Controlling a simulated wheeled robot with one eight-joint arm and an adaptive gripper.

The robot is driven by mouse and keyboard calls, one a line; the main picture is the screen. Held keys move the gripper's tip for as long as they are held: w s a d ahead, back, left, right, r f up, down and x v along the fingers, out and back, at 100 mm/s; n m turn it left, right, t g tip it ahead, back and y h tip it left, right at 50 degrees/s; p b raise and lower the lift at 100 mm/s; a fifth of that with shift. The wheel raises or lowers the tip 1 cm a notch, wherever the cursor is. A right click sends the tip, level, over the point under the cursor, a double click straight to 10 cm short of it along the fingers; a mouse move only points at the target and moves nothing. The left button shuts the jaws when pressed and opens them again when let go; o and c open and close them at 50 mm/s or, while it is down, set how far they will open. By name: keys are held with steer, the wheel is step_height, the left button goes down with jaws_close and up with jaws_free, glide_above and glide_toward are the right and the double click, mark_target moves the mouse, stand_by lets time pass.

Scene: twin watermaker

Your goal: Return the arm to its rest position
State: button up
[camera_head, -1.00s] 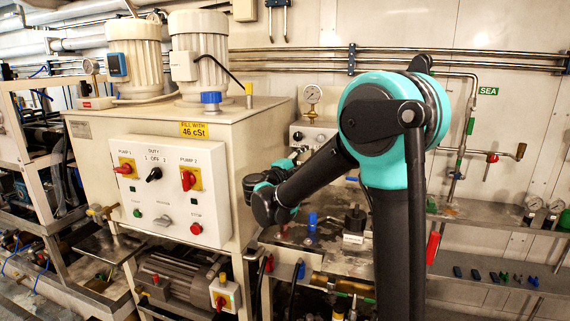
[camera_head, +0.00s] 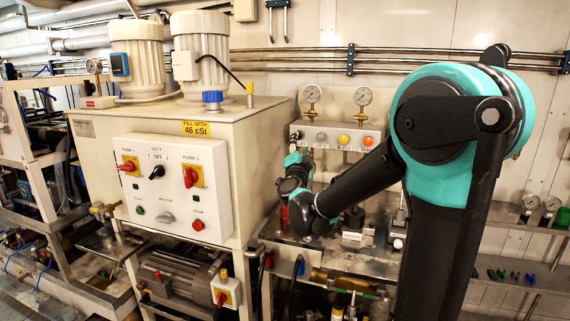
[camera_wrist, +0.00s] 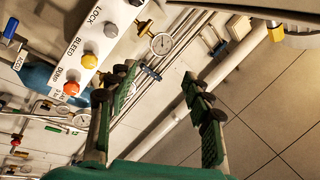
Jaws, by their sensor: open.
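My arm, black with teal joints, fills the right half of the head view, bent at a large elbow. Its forearm reaches left and down toward the area beside the pump cabinet (camera_head: 115,207). In the wrist view, the two fingers of my gripper (camera_wrist: 155,115) stand well apart with nothing between them. In the head view the fingers cannot be made out. A panel (camera_wrist: 100,35) with knobs marked LOCK, BLEED and DUMP is in the upper left of the wrist view. The same panel shows behind my forearm in the head view (camera_head: 340,137).
Two gauges (camera_head: 312,94) stand on top of the panel. A metal bench (camera_head: 365,262) with fittings lies below my forearm. Pipes (camera_head: 400,50) run along the back wall. Small parts lie on the bench at right (camera_head: 515,275).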

steer(key=s+d+f+n+g+y, duration=0.1)
steer(key=s+f+n+g+y, duration=0.4)
steer(key=f, duration=0.4)
steer(key=s+f+n+g+y, duration=0.2)
steer(key=s+f+n+g, duration=0.1)
steer(key=s+f+n, duration=0.5)
steer(key=s+d+f+g+h, duration=0.2)
steer(key=s+d+f+g, duration=0.2)
steer(key=s+f, duration=0.5)
steer(key=s+d+f+g+h, duration=0.2)
steer(key=s+d+f+g, duration=0.2)
steer(key=s+d+f, duration=0.5)
steer(key=shift+s+g, duration=0.4)
steer(key=shift+s, duration=0.65)
